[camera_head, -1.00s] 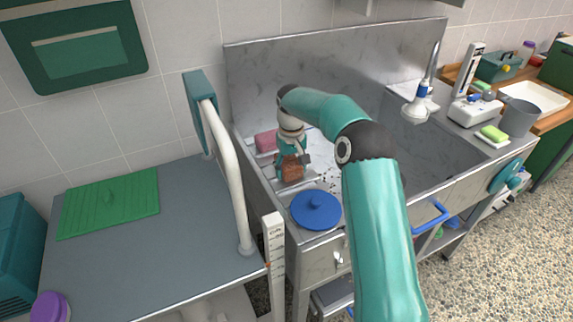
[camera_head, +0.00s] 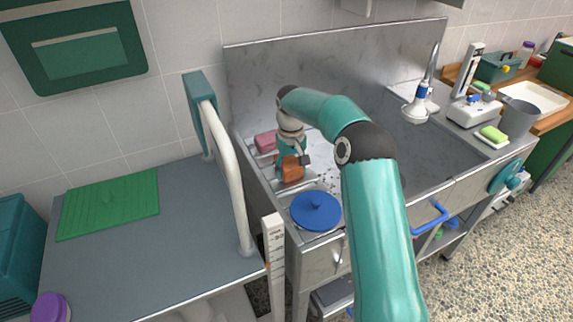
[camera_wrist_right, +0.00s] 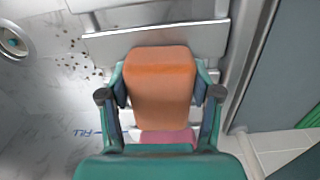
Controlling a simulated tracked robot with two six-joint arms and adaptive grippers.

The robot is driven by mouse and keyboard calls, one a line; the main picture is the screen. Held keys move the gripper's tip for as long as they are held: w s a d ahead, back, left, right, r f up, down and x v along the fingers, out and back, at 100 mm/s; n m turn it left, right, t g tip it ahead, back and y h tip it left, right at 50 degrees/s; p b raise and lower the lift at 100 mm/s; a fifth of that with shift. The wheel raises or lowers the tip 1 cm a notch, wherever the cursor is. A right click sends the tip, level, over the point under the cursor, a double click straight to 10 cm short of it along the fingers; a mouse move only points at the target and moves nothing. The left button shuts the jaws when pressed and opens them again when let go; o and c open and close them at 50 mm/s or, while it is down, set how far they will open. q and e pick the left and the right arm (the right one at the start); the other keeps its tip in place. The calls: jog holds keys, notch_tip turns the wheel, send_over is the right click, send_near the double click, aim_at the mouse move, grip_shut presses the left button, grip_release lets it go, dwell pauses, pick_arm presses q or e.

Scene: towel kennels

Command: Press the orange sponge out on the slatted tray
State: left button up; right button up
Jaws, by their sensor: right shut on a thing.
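The orange sponge (camera_head: 291,168) is between the fingers of my right gripper (camera_head: 291,160), over the slatted tray at the left end of the sink unit. In the right wrist view the sponge (camera_wrist_right: 160,85) fills the space between the two fingers of the gripper (camera_wrist_right: 160,100), which touch its sides. The slatted tray (camera_wrist_right: 155,40) shows as pale metal slats beyond and beside the sponge. Whether the sponge rests on the slats I cannot tell. My left gripper is not in view.
A pink sponge (camera_head: 265,142) lies behind the orange one. A blue lid (camera_head: 316,210) sits just in front of it. The sink basin (camera_head: 425,150) is to the right, with dark specks near the tray. A white rail (camera_head: 230,170) stands left.

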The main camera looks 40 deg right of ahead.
aim_at(291, 166)
jog(key=shift+r+p, duration=3)
jog(key=shift+r, duration=0.45)
